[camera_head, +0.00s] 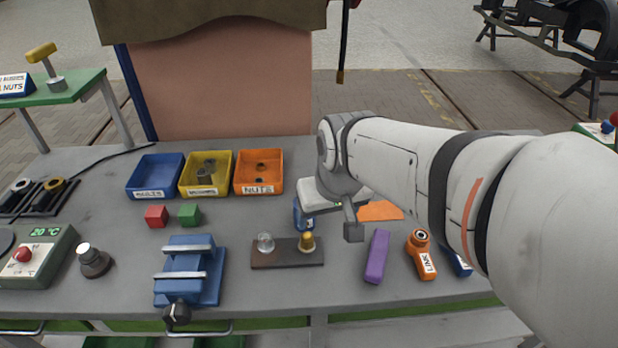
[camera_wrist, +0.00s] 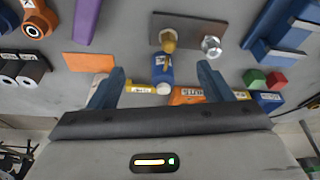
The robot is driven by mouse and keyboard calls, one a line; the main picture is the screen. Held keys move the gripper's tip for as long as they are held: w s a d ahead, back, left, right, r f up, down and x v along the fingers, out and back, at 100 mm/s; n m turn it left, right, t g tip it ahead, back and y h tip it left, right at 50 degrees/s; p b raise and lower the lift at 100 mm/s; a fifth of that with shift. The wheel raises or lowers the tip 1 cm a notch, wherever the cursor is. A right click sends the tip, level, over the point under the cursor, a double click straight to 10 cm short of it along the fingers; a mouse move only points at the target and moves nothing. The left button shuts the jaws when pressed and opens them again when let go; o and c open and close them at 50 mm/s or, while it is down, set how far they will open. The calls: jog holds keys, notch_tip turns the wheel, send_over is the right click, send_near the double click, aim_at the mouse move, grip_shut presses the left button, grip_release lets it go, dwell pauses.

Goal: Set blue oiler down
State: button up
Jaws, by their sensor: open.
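The blue oiler (camera_wrist: 162,70) lies between the spread fingers of my gripper (camera_wrist: 161,72) in the wrist view, with a gap on each side. It has a blue body with a white label and a white end. In the head view, the oiler (camera_head: 303,217) is on the grey bench just behind the brown board and is partly hidden by my gripper. One finger shows there as a grey block. My gripper is open. I cannot tell whether the oiler is fully upright.
An orange sheet (camera_head: 380,211), a purple bar (camera_head: 377,257) and an orange part (camera_head: 421,255) are to the right. Blue, yellow and orange (camera_head: 259,171) bins stand behind left. A blue vise (camera_head: 189,270) is left.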

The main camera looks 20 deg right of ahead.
jog(key=shift+g, duration=0.3)
jog(key=s, duration=0.5)
jog(key=shift+d+f, duration=0.2)
jog(key=shift+f, duration=0.1)
jog(key=shift+c, duration=0.4)
dwell(0.7)
